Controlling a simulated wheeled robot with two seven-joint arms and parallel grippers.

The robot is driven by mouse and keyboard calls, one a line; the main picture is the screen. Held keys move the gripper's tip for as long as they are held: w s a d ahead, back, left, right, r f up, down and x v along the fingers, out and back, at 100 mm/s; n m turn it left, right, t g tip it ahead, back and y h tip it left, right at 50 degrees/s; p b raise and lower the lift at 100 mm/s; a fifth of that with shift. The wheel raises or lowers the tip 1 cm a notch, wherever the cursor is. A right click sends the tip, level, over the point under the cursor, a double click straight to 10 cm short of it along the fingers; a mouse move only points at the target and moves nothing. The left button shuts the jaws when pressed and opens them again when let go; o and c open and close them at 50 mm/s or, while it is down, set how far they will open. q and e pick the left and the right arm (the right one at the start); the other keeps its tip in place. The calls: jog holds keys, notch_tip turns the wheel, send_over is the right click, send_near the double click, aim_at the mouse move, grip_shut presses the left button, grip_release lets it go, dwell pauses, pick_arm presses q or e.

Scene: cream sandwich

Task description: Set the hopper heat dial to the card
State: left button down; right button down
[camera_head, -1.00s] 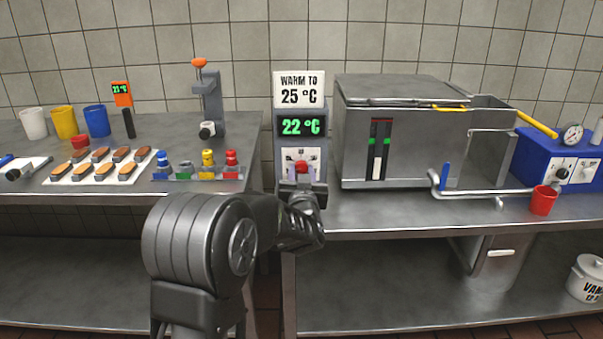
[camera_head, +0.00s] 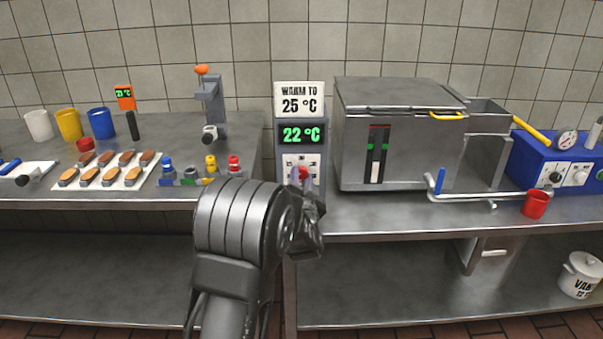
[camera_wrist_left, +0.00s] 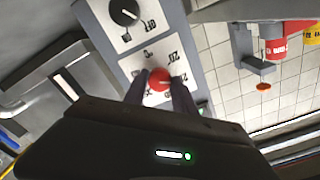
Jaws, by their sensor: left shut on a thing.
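The red heat dial (camera_head: 301,173) sits on the grey control post, below a green display (camera_head: 302,131) reading 22 °C. The white card (camera_head: 299,98) above it reads WARM TO 25 °C. In the left wrist view the red dial (camera_wrist_left: 159,80) lies between the two dark fingers of my left gripper (camera_wrist_left: 160,90), which is shut on it. Numbers ring the dial, partly hidden by the fingers. In the head view my left arm hides the lower part of the post. My right gripper is not in view.
The steel hopper (camera_head: 395,145) stands right of the post, with a red cup (camera_head: 535,204) near the table edge. A tray of fingers-shaped cakes (camera_head: 107,170) and colored cups lie on the left table. A black knob (camera_wrist_left: 124,12) is beside the dial.

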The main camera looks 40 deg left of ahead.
pick_arm(q)
jog(key=shift+m, duration=0.3)
jog(key=c, duration=1)
grip_release()
jog(key=v, duration=0.7)
jog(key=shift+s+d+p, duration=0.25)
jog(key=shift+s+p, duration=0.05)
jog(key=shift+p, duration=0.05)
